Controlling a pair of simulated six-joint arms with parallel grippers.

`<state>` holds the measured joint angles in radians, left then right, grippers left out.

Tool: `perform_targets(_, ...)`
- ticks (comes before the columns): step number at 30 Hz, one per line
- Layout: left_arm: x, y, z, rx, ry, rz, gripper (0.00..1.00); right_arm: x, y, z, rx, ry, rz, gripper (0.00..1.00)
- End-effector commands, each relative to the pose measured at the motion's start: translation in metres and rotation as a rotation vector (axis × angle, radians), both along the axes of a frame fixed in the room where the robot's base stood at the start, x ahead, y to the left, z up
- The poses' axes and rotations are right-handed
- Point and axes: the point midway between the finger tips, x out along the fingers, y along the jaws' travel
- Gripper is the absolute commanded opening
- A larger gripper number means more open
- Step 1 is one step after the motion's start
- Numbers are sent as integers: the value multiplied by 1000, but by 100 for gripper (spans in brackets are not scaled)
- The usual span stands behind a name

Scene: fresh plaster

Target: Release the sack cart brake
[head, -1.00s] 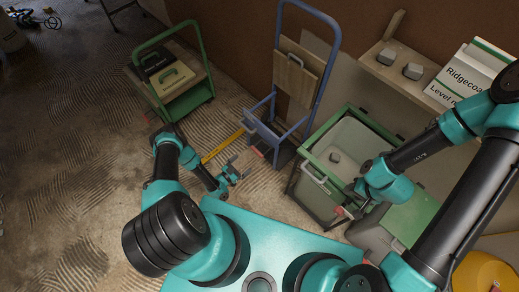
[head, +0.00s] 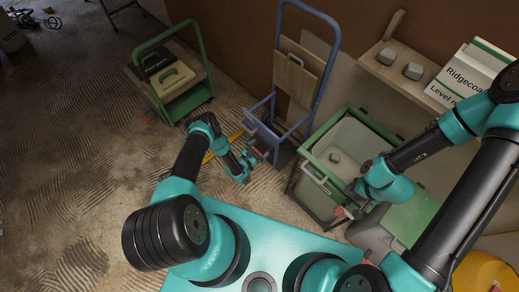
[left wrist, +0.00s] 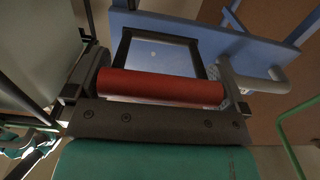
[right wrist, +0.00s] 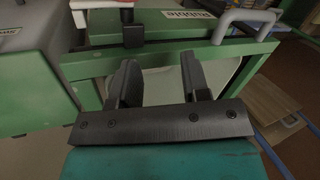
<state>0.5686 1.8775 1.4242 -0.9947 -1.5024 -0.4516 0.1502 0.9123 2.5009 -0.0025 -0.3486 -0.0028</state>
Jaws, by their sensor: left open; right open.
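The blue sack cart (head: 322,75) stands upright near the wall, with a wooden board (head: 297,74) on it. In the left wrist view a red bar (left wrist: 160,87) on a black frame (left wrist: 124,50) joins the cart's blue frame (left wrist: 205,37); it looks like the brake pedal. My left gripper (head: 258,158) is open at the cart's base. In its wrist view (left wrist: 158,82) the red bar spans the gap between the fingers; I cannot tell whether they touch it. My right gripper (head: 350,210) is open and empty by the green-framed bin, also in its wrist view (right wrist: 160,82).
The green-framed bin (head: 322,192), labelled "Rubble" (right wrist: 188,14), stands right of the cart. A green trolley (head: 186,104) with cases stands left. Ridged floor at left is mostly clear.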

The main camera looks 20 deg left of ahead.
Motion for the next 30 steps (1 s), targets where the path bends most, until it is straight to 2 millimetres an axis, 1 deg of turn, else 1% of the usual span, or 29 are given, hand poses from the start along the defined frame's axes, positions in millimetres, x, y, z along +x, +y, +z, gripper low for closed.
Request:
perform_targets(8,2,-1,0,0,0,0,100,0,0,0,0,0,0,43)
perform_targets(11,1,-1,0,0,0,0,92,0,0,0,0,0,0,43)
perform_targets(24,1,-1,0,0,0,0,51,0,0,0,0,0,0,43)
perform_targets(30,1,-1,1,4,9,-1,51,0,0,0,0,0,0,43)
